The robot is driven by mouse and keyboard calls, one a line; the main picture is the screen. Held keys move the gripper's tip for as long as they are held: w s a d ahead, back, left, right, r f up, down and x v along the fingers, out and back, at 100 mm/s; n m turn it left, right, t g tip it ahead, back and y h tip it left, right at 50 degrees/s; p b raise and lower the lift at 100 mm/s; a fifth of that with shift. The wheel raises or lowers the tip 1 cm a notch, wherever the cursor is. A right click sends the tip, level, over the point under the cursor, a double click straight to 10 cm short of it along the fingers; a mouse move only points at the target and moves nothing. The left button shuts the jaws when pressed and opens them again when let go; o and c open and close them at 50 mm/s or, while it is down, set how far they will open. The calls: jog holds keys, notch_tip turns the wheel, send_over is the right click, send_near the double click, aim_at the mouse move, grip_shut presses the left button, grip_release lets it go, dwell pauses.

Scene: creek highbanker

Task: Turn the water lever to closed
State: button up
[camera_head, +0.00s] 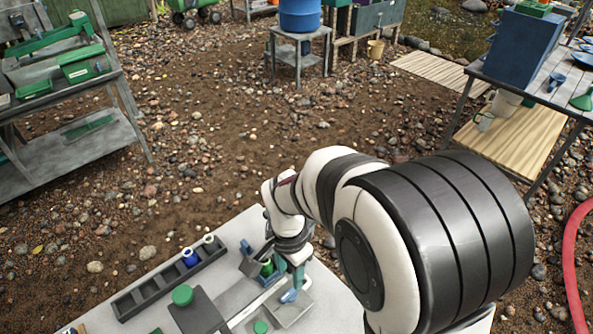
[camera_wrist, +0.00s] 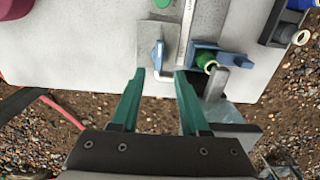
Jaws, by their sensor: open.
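My gripper (camera_wrist: 160,76) is open, its two green fingers pointing at the light tabletop (camera_head: 235,240). A small blue lever-like piece (camera_wrist: 158,52) with a pale end stands by a grey square plate (camera_wrist: 146,38), just beyond the gap between the fingertips. I take it for the water lever; its closed direction is not readable. I see no contact with the fingers. In the head view a blue piece (camera_head: 289,296) shows just below my gripper (camera_head: 297,278). My arm hides part of the table there.
A blue bracket (camera_wrist: 204,54) with a green-capped vial (camera_wrist: 206,62) sits close beside the right finger. A pale ruler-like strip (camera_wrist: 187,28) runs past the lever. Gravel surrounds the table.

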aim_at(291, 292)
jog(key=shift+d+f, duration=0.1)
jog(key=shift+f, duration=3.8)
grip_shut()
